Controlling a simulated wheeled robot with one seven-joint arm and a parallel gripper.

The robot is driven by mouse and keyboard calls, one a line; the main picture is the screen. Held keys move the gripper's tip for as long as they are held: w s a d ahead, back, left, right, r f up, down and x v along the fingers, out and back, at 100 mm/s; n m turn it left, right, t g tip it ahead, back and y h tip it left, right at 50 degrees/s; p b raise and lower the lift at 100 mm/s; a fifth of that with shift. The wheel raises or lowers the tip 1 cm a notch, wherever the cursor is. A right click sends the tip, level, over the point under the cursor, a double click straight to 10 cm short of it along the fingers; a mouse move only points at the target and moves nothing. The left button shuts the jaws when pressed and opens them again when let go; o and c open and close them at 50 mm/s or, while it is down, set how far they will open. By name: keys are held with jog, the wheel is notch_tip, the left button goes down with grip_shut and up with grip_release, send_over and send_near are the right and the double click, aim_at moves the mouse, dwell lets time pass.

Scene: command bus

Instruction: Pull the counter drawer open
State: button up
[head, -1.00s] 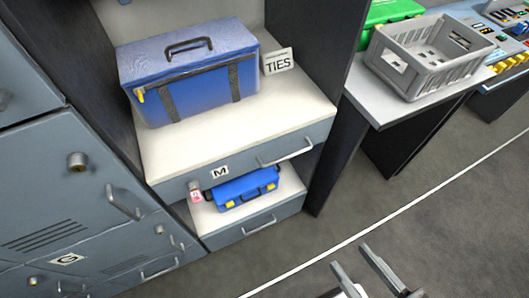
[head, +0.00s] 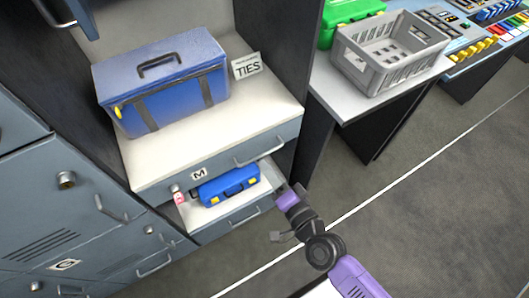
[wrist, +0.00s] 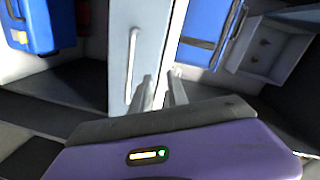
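The counter drawer (head: 217,163) is the grey front marked M under the white counter top, with a silver bar handle (head: 260,151). It looks shut. In the wrist view the grey front (wrist: 162,40) stands on end, with the handle (wrist: 131,65) left of my fingers. My gripper (wrist: 163,88) is open and empty, its two fingers apart and pointing at the grey front. The handle is not between them. In the head view my purple and dark wrist (head: 292,203) is at the right, below the handle; the fingertips are hard to make out there.
A blue cooler bag (head: 170,85) and a TIES sign (head: 247,66) stand on the counter. A blue case (head: 229,186) sits on the lower shelf below. Grey lockers (head: 60,215) are at left, a grey crate (head: 390,55) on the right table. Floor at right is clear.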

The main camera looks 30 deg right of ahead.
aim_at(257, 157)
jog(key=shift+w+d+f+m+g, duration=0.2)
jog(key=shift+w+f+m, duration=0.65)
jog(key=shift+w+f, duration=0.45)
jog(key=shift+w+d+f+m+g, duration=0.2)
jog(key=shift+w+f+m, duration=0.7)
jog(key=shift+w, duration=0.6)
jog(key=shift+w+d+f+m+g, duration=0.1)
jog(key=shift+w+f+m+g, duration=0.1)
jog(key=shift+w+f+m, duration=0.85)
jog(key=shift+w+f+n, duration=0.2)
jog(key=shift+w+n, duration=0.1)
jog(key=shift+w, duration=0.05)
grip_shut()
